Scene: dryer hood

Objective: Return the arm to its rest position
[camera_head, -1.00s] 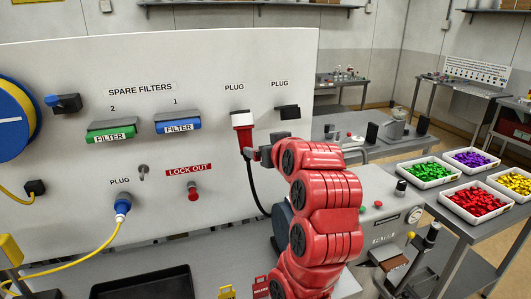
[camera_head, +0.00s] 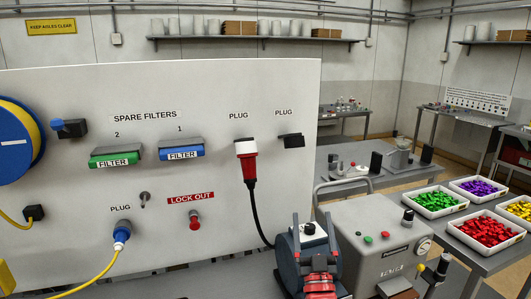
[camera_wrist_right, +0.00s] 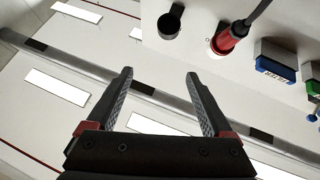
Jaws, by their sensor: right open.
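My left gripper is in no view.
The white panel (camera_head: 60,110) also carries a black socket (camera_head: 290,140), a green filter (camera_head: 114,160), a blue filter (camera_head: 181,153) and a blue plug (camera_head: 122,232) with a yellow cable. A grey control box (camera_head: 380,225) stands right of my gripper. Parts trays are farther right.

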